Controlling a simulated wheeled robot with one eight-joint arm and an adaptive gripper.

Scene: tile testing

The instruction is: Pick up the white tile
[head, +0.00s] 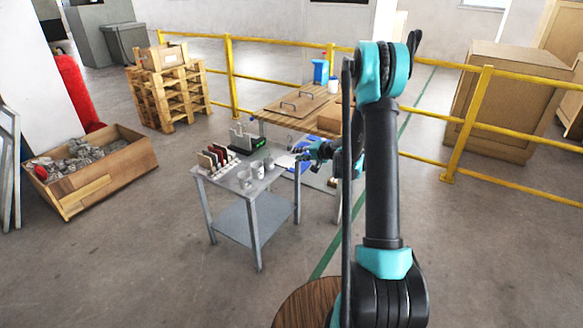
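A small grey metal table (238,184) stands in the middle of the head view. Several upright tiles stand in a row at its left end, some dark red and some pale. A pale, whitish tile (204,161) is at the near left of this row. A flat white piece (285,160) lies near the table's right end; I cannot tell whether it is a tile. My gripper (302,153) is near that right end, well to the right of the tile row. It is too small to tell whether its fingers are open or hold anything.
A wooden-topped table (285,112) with boards and a blue container stands behind. A crate of scrap (95,172) is at left. Yellow railings cross behind. The floor in front is clear.

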